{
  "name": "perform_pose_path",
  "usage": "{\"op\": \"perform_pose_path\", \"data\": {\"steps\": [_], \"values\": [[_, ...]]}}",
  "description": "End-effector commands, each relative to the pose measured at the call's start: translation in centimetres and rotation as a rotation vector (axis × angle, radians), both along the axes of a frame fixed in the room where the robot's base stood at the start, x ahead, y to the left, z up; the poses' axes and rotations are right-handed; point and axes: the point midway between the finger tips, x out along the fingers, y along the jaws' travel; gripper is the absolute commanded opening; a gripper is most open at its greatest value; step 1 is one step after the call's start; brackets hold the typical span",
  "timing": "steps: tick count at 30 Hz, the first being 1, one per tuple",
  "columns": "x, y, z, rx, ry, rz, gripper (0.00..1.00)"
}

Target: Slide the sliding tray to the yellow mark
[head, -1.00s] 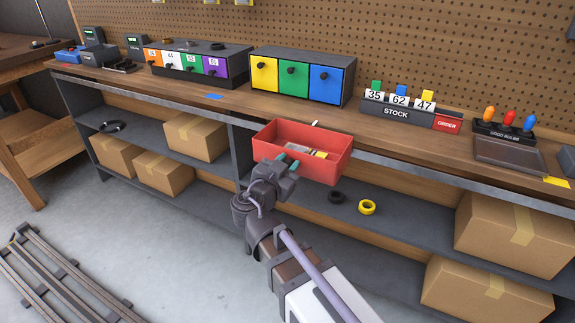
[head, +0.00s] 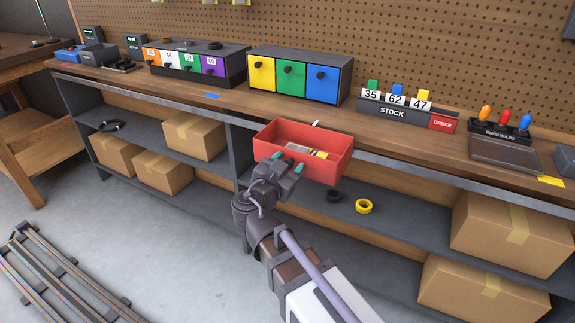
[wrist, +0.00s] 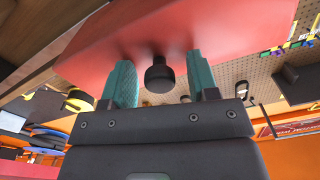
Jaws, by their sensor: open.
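The red sliding tray (head: 333,152) hangs at the front edge of the bench, with small items inside it. The yellow mark (head: 551,181) lies on the bench top at the far right, well to the right of the tray. My gripper (head: 286,162) is open at the tray's front face. In the wrist view, a black knob (wrist: 159,76) on the red tray front (wrist: 185,28) sits between the teal fingers of my gripper (wrist: 161,82). Gaps show on both sides of the knob. The knob is hidden in the head view.
A blue mark (head: 211,96) lies left of the tray. A rail (head: 400,170) runs along the bench front. Cardboard boxes (head: 510,235), a black ring (head: 334,196) and a yellow ring (head: 363,206) are on the shelves below. Drawer units (head: 300,78) stand behind.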

Motion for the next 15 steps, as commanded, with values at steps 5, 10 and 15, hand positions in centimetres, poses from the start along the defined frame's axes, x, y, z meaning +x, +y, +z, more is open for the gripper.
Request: {"op": "perform_pose_path", "data": {"steps": [5, 10, 15], "values": [[-1.1, 0.6, 0.0, 0.000, 0.000, 0.002, 0.54], [-4.7, 2.6, 0.0, 0.000, 0.000, 0.005, 0.54], [-8.0, 4.6, 0.0, 0.000, 0.000, 0.004, 0.54]]}}
